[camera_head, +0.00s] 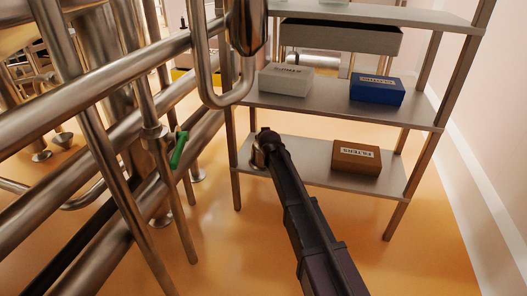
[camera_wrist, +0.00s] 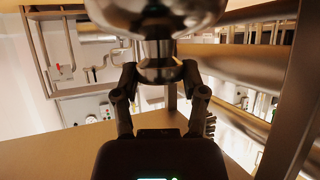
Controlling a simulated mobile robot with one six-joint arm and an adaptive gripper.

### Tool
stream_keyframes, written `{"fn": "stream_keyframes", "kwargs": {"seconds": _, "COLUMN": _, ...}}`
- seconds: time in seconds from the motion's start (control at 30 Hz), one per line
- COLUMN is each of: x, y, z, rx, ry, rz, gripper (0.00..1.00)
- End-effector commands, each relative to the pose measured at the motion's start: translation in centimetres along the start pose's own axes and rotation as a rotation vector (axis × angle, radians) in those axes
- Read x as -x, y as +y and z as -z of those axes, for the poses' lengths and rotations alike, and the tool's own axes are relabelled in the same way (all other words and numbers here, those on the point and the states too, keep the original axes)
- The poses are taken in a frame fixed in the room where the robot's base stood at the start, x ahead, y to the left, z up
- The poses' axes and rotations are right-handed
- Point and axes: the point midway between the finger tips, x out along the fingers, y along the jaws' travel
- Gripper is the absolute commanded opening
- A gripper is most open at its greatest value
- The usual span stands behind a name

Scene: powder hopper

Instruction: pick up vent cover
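The vent cover looks to be the shiny rounded metal piece (camera_wrist: 158,38) at the top of the wrist view, with a narrower neck and rim pointing down between my fingers. In the head view a bit of metal (camera_head: 258,155) shows at the left end of the lower shelf, mostly hidden by my arm. My gripper (camera_wrist: 160,72) has its two fingers apart, one on each side of the neck. A small gap seems to show on either side, though contact is hard to judge. In the head view my gripper (camera_head: 266,139) is at the lower shelf's left end.
The shelf rack (camera_head: 400,178) holds a brown filters box (camera_head: 356,158) on the lower shelf. A white box (camera_head: 286,80) and a blue box (camera_head: 377,89) are on the middle shelf. Metal pipes (camera_head: 110,85) crowd the left. A green valve handle (camera_head: 179,150) sticks out there.

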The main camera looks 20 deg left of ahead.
Motion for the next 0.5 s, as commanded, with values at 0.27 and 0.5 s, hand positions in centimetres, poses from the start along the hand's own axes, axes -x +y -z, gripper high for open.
{"fn": "stream_keyframes", "kwargs": {"seconds": 0.27, "x": -0.03, "y": 0.01, "z": 0.0, "rx": 0.0, "ry": 0.0, "rz": 0.0, "gripper": 0.0}}
{"fn": "stream_keyframes", "kwargs": {"seconds": 0.5, "x": 0.1, "y": 0.01, "z": 0.24, "rx": 0.0, "ry": -0.001, "rz": 0.0, "gripper": 0.0}}
